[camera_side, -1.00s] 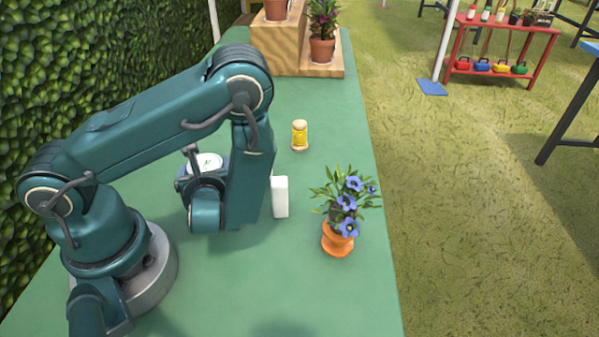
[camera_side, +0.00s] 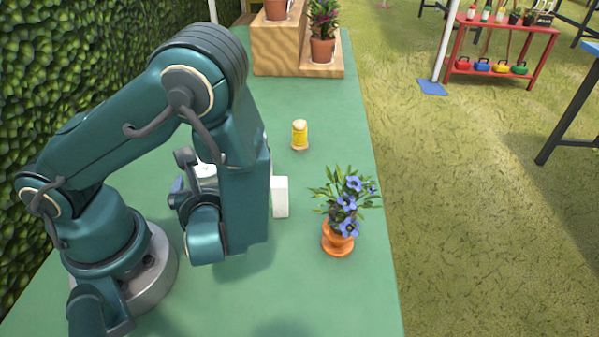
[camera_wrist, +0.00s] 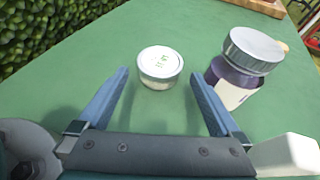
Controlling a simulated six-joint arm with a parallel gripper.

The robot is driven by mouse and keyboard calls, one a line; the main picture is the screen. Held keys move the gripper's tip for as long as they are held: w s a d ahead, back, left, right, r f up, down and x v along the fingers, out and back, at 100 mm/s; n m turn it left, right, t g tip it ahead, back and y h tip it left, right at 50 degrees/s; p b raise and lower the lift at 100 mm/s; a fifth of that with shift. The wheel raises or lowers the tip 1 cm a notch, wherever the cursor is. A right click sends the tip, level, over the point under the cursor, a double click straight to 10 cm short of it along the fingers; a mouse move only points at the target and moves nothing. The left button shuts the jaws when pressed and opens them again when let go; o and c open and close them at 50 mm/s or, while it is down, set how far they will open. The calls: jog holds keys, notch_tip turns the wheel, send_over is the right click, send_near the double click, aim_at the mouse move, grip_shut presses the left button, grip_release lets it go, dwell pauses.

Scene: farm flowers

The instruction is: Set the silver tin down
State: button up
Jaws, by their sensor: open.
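The silver tin (camera_wrist: 161,70) is a short round tin with a whitish lid that has a small green mark. It stands upright on the green table in the wrist view. In the side view only a bit of the tin (camera_side: 206,172) shows behind my arm. My gripper (camera_wrist: 160,76) is open, with one finger on each side of the tin's near edge. The tin appears just beyond the fingertips, and no finger visibly presses on it.
A dark purple jar with a silver lid (camera_wrist: 252,52) stands close to the right finger. A white box (camera_side: 280,197), a yellow corked jar (camera_side: 299,135) and a potted blue flower (camera_side: 340,236) stand on the table (camera_side: 340,100). A wooden step (camera_side: 278,48) is at the back.

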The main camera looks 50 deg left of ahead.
jog(key=v, duration=0.4)
jog(key=shift+d+r, duration=0.15)
jog(key=shift+d, duration=0.25)
jog(key=shift+s+d+r, duration=0.1)
jog(key=shift+s, duration=0.1)
jog(key=n+g, duration=0.1)
jog(key=s+n+g, duration=0.1)
jog(key=shift+r+n+h, duration=0.3)
jog(key=n+g+h, duration=0.1)
jog(key=n, duration=0.1)
jog(key=s+r+n+g+h, duration=0.1)
jog(key=n, duration=0.1)
jog(key=s+n+g+h, duration=0.1)
jog(key=n, duration=0.1)
jog(key=shift+s+d+r+n+g+h, duration=0.15)
jog(key=shift+s+d+n+g+h, duration=0.15)
jog(key=shift+d+n+h, duration=0.1)
jog(key=w+d+r+n+t+h, duration=0.1)
jog(key=d+r+n+t+h, duration=0.1)
jog(key=n, duration=0.4)
jog(key=w+d+r+n+t+h, duration=0.2)
jog(key=r+n+t+h, duration=0.1)
jog(key=r+n+h, duration=0.3)
jog(key=shift+w+d+r+n+t, duration=0.3)
jog(key=shift+r+n+t, duration=0.1)
jog(key=shift+r+n, duration=0.15)
